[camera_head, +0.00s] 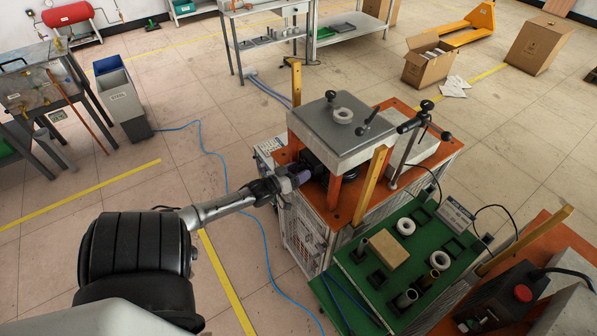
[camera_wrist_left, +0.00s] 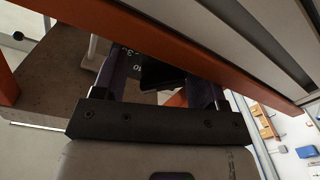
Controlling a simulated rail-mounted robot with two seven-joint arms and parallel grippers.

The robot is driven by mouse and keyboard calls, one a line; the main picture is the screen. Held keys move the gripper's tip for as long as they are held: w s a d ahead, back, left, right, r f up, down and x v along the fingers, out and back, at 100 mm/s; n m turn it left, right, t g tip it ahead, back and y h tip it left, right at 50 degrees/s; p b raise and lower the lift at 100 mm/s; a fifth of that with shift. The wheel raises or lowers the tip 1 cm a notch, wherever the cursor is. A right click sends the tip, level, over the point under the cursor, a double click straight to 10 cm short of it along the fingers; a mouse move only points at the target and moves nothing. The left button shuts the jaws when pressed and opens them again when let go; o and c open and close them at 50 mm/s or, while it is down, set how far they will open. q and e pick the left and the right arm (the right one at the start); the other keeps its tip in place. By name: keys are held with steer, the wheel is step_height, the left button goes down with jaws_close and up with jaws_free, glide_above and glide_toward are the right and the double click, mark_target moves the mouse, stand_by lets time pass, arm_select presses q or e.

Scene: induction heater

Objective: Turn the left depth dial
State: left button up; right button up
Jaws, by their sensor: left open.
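The induction heater (camera_head: 345,130) stands right of centre in the head view, with an orange frame and a grey top block. My left arm reaches in from the left, and its open gripper (camera_head: 305,174) is at the heater's left side, just under the grey block. In the left wrist view the two dark fingers of the left gripper (camera_wrist_left: 158,85) are spread apart. A dark dial face with white numbers (camera_wrist_left: 130,57) shows between and beyond them, partly hidden by the fingers. I cannot tell whether the fingers touch the dial. My right gripper is not in view.
An orange bar (camera_wrist_left: 215,60) crosses close above the fingers in the wrist view. A green work surface (camera_head: 345,278) with rings and a tan block (camera_head: 386,249) lies in front of the heater. A blue cable (camera_head: 268,250) runs over the floor, which is open at left.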

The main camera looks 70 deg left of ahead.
arm_select(q)
steer(key=shift+s, duration=0.1)
steer(key=p+v, duration=0.1)
steer(key=v, duration=1.2)
steer(key=shift+s, duration=0.35)
steer(key=shift+w+d, duration=0.1)
steer(key=shift+d, duration=0.05)
